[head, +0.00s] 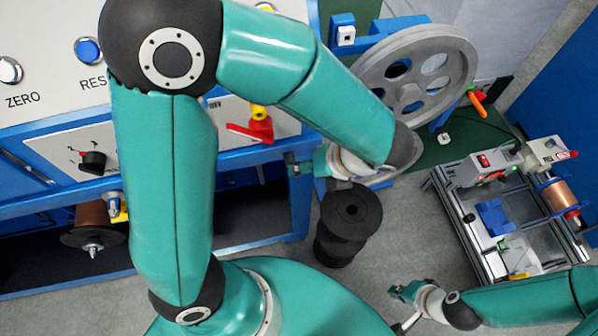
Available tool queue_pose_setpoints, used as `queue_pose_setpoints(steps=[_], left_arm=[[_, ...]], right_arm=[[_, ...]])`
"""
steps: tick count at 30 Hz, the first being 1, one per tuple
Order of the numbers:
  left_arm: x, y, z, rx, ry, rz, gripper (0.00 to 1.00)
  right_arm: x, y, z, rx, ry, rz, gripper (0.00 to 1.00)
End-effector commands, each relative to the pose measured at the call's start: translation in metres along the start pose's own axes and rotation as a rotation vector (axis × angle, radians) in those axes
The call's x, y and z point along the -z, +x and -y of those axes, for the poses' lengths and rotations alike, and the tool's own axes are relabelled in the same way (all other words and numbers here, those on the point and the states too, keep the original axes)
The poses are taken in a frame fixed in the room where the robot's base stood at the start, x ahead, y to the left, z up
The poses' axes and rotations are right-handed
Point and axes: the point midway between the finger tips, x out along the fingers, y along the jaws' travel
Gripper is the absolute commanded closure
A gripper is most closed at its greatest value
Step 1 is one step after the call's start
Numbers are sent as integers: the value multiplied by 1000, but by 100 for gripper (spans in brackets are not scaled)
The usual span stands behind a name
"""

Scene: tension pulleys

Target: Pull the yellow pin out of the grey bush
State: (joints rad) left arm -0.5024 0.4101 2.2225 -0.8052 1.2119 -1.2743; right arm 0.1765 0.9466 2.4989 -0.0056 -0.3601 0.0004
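A small yellow piece (120,214) shows beside a grey metal part on the blue frame at the left; I cannot tell whether these are the yellow pin and the grey bush. Another yellow piece (258,111) sits above a red lever on the panel. My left gripper (299,169) is at the end of the large teal arm, by a blue upright, partly hidden by its own wrist. My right gripper (401,291) is low at the right, above the grey floor and apart from both yellow pieces. Both grippers are small in view, and their finger openings are unclear.
A large grey spoked pulley (447,76) stands at the back right. A stack of black discs (350,212) stands on the floor between my grippers. A bench machine with a copper spool (558,196) is at the right. A brown spool (92,222) hangs under the blue frame.

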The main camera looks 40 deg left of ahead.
Motion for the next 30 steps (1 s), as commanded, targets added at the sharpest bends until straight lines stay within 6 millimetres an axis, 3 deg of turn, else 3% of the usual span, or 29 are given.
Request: queue_pose_setpoints(steps=[3,9,21,30], left_arm=[[0,23,-1,-4,0,-2,51],[0,44,0,-2,0,-1,51],[0,50,0,0,-1,-1,51],[0,50,0,0,-2,0,99]], right_arm=[[0,4,-2,0,0,0,100],[0,7,-3,0,0,0,100],[0,8,-3,0,0,0,100],[0,8,-3,0,0,0,100]])
